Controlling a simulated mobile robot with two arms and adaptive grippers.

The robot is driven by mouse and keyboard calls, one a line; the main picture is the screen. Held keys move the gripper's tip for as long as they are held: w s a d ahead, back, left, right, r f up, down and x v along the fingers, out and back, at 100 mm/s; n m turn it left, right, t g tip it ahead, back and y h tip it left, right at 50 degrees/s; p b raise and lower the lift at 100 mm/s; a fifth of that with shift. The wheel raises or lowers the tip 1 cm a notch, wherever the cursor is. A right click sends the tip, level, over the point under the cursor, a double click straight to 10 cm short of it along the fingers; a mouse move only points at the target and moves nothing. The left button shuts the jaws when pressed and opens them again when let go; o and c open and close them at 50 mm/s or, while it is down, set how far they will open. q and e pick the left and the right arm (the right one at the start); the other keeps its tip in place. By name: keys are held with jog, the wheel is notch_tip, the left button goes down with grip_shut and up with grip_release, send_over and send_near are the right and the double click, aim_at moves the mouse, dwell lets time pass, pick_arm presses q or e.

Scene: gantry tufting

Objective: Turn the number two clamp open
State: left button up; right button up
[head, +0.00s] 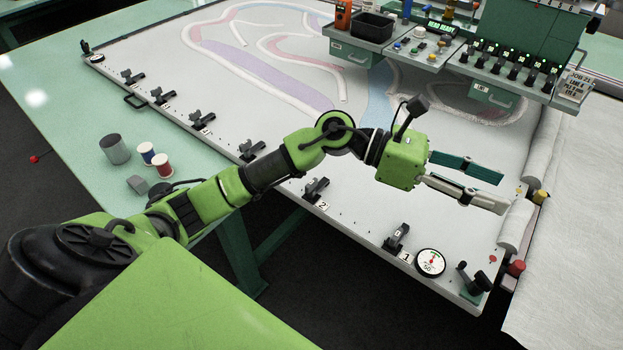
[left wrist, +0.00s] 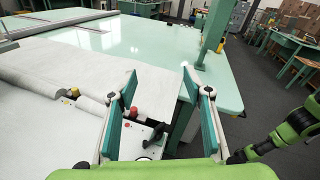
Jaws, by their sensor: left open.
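The number two clamp (head: 316,189) is a small black clamp on the front edge of the pale frame, beside a white label marked 2. Its handle tilts up; I cannot tell whether it is open or shut. My left gripper (head: 499,191) is open and empty above the right part of the frame, well to the right of the clamp and apart from it. It also shows in the left wrist view (left wrist: 168,88), with its two teal-padded fingers spread. The number two clamp cannot be made out in the left wrist view. My right gripper is not in view.
The number one clamp (head: 397,238), a round dial (head: 430,262) and a black crank (head: 475,279) line the front edge to the right. More clamps run to the left. A control console (head: 470,60) stands over the back. Thread spools (head: 161,161) and a grey cup (head: 115,149) stand on the left table.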

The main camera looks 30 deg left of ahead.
pick_arm(q)
jog(key=w+a+f+m+g+y, duration=0.1)
jog(key=a+f+m+g+y, duration=0.1)
jog(key=a+f+m+y, duration=0.35)
jog(key=g+y, duration=0.1)
jog(key=y, duration=1)
send_near(311, 182)
notch_tip(311, 182, down, 9)
jog(key=p, duration=0.3)
jog(key=shift+d, duration=0.1)
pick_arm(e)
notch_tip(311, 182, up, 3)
pick_arm(q)
jog(key=shift+c, duration=0.4)
jog(key=c, duration=1)
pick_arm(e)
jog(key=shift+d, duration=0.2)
